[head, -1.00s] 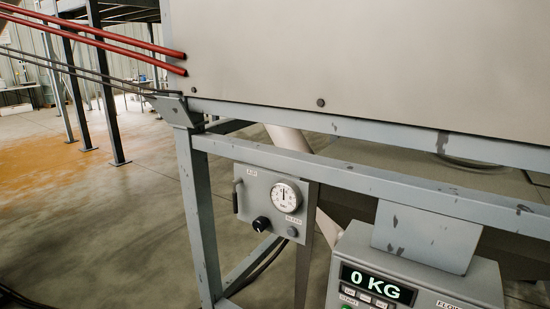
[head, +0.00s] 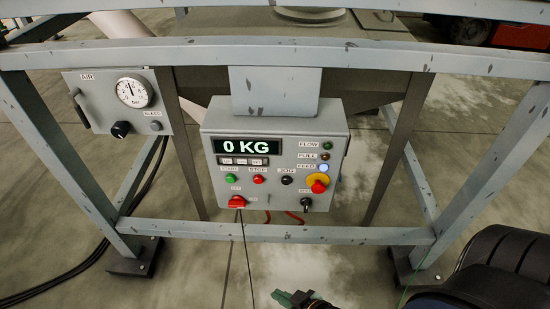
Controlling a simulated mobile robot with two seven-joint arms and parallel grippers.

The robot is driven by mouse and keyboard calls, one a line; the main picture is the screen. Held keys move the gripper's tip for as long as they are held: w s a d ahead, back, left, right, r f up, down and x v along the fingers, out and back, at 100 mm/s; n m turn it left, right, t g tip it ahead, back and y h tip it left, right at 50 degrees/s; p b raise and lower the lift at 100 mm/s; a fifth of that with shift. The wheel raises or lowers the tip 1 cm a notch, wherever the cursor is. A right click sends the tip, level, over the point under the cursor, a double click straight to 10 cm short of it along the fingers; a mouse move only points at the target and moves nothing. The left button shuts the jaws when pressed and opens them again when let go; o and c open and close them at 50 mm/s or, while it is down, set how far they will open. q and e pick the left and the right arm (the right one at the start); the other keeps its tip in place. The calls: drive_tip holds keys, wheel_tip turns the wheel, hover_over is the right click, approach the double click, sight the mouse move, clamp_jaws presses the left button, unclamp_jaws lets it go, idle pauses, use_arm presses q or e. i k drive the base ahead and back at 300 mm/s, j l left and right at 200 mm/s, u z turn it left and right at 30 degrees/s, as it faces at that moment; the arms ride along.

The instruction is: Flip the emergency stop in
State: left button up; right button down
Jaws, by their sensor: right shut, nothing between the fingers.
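The emergency stop (head: 318,184) is a red mushroom button on a yellow round base. It sits at the right of the grey control box (head: 275,200), under the blue-lit FEED lamp. My right gripper (head: 283,297) shows at the bottom edge of the head view, below the box and well apart from the button. It is shut and empty, and only partly in frame. My left gripper is out of view.
The box has a 0 KG display (head: 245,147), a green start button (head: 230,179), a red stop button (head: 258,179) and a red switch (head: 237,202). An air panel (head: 118,105) hangs at left. A grey frame bar (head: 275,232) runs below.

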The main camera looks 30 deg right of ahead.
sight(317, 188)
drive_tip(key=z, duration=1.4)
drive_tip(key=i+l+u, duration=0.25)
drive_tip(key=l, duration=0.1)
